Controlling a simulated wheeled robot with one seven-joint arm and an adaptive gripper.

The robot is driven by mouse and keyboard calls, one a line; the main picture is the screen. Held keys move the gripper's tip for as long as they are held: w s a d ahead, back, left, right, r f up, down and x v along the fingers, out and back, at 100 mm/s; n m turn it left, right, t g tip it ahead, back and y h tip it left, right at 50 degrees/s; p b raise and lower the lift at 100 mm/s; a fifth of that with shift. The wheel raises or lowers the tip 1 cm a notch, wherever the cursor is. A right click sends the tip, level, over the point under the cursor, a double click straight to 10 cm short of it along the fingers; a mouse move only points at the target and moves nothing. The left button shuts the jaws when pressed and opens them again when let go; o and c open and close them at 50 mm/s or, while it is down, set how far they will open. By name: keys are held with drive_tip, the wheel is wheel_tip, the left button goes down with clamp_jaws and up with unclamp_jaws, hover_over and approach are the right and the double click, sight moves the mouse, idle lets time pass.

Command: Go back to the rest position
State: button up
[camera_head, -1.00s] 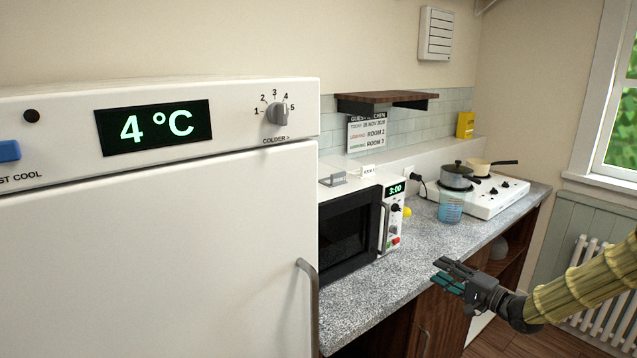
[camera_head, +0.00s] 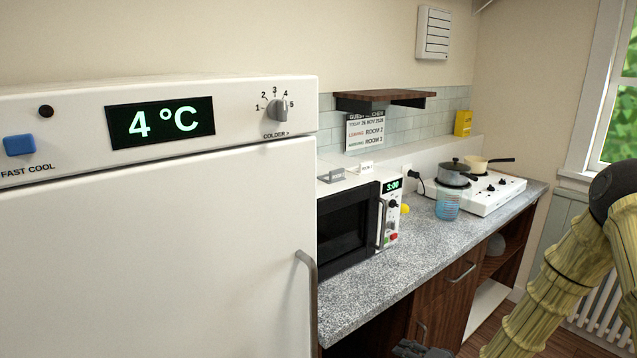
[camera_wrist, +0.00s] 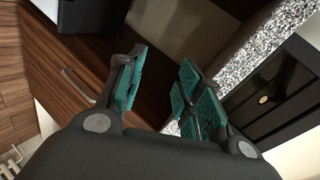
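My gripper shows in the wrist view (camera_wrist: 160,95) with its teal-padded fingers spread apart and nothing between them. In the head view only a dark part of it shows at the bottom edge, in front of the wooden cabinet below the counter. My yellow, ribbed arm rises at the right side of the head view and bends at a dark joint near the window. In the wrist view the gripper is close to the wooden cabinet front (camera_wrist: 62,62) and the counter edge (camera_wrist: 262,42).
A white fridge (camera_head: 150,260) fills the left. The speckled counter (camera_head: 390,280) holds a microwave (camera_head: 345,232), a blue glass (camera_head: 447,205) and a white hob (camera_head: 500,197) with a pot (camera_head: 455,174) and a pan (camera_head: 478,163). A radiator (camera_head: 595,310) stands at the right.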

drive_tip(key=s+a+f+n+g+h, duration=0.2)
drive_tip(key=s+f+g, duration=0.1)
drive_tip(key=s+f, duration=0.55)
drive_tip(key=s+a+f+n+g+h, duration=0.15)
drive_tip(key=s+f, duration=0.35)
drive_tip(key=s, duration=0.7)
drive_tip(key=s+d+f+n+g+h, duration=0.1)
drive_tip(key=s+n+g, duration=0.1)
drive_tip(key=s, duration=0.9)
drive_tip(key=s+d+f+n+g+h, duration=0.1)
drive_tip(key=s+g, duration=0.3)
drive_tip(key=s, duration=0.8)
drive_tip(key=shift+f+n+h, duration=0.65)
drive_tip(key=shift+n, duration=0.2)
drive_tip(key=shift+w, duration=0.1)
